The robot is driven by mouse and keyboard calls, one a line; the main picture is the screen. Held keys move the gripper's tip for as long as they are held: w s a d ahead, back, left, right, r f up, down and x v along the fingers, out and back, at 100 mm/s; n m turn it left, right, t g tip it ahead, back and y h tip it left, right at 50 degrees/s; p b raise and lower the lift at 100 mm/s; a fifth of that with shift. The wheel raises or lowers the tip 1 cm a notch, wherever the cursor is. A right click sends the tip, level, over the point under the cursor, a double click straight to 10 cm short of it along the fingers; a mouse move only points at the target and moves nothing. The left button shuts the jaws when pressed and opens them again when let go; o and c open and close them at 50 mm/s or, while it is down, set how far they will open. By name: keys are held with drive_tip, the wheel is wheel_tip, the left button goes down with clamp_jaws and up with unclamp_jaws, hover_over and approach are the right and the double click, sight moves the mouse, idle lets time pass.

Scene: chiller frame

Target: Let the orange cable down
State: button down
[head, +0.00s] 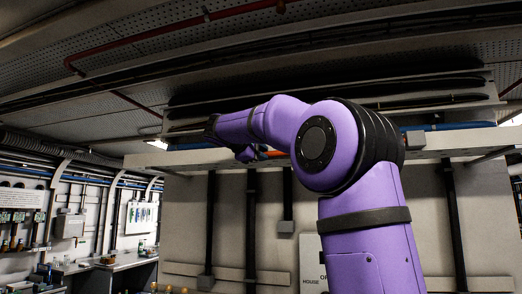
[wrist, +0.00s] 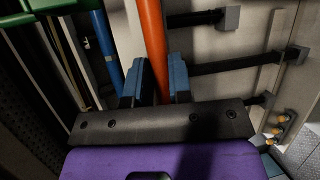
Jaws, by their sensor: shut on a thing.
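The orange cable (wrist: 151,35) runs away from the camera between the two blue-padded fingers of my gripper (wrist: 155,82) in the wrist view. The fingers are shut on it, one on each side. In the head view a small bit of the orange cable (head: 272,153) shows below my purple arm, at the edge of the overhead tray (head: 225,159). My arm reaches up and left to that tray. My fingertips and the rest of the cable are hidden there.
A blue cable or pipe (wrist: 108,50) runs left of the orange one, and a green bar (wrist: 28,14) crosses the upper left. Dark brackets (wrist: 235,62) stick out on the right. Dark vertical conduits (head: 251,220) run down the wall panel below the tray.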

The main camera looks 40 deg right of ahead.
drive_tip(key=s+d+f+n+h, duration=0.1)
drive_tip(key=s+f+n, duration=0.1)
drive_tip(key=f, duration=0.7)
drive_tip(key=s+d+f+n+h, duration=0.1)
drive_tip(key=s+f+n, duration=0.1)
drive_tip(key=f, duration=0.8)
drive_tip(key=shift+d, duration=0.2)
drive_tip(key=shift+s, duration=0.1)
drive_tip(key=c, duration=1)
unclamp_jaws()
drive_tip(key=shift+c, duration=0.2)
drive_tip(key=s+a, duration=0.1)
drive_tip(key=a, duration=0.9)
drive_tip(key=shift+a, duration=0.4)
